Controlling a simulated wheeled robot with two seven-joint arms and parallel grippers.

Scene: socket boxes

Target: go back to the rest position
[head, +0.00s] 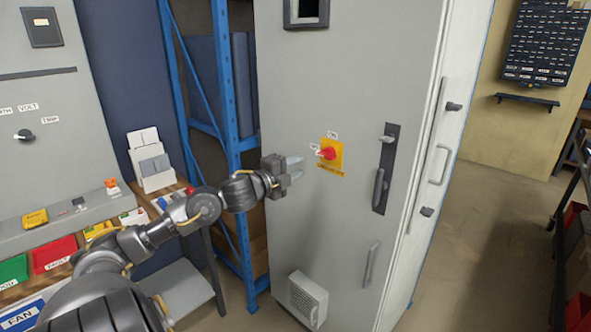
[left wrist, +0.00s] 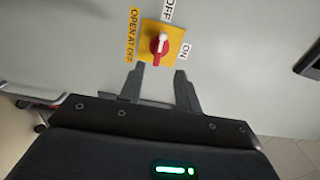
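My left gripper (head: 298,167) is in front of the tall grey cabinet (head: 288,100), just left of a red rotary switch (head: 328,153) on a yellow plate (head: 333,166). In the left wrist view the left gripper (left wrist: 160,76) has its two dark fingers spread, with nothing between them. The red switch (left wrist: 157,48) shows there beyond the fingertips, apart from them, and its white mark lies toward the OFF label (left wrist: 168,10). My right gripper is not in view.
A blue rack (head: 228,140) stands left of the cabinet. A bench with a green bin (head: 13,270) and a red bin (head: 54,254) is at the left. The cabinet has a dark door handle (head: 379,185). Open floor (head: 480,230) lies right of the cabinet, with a dark shelf beyond.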

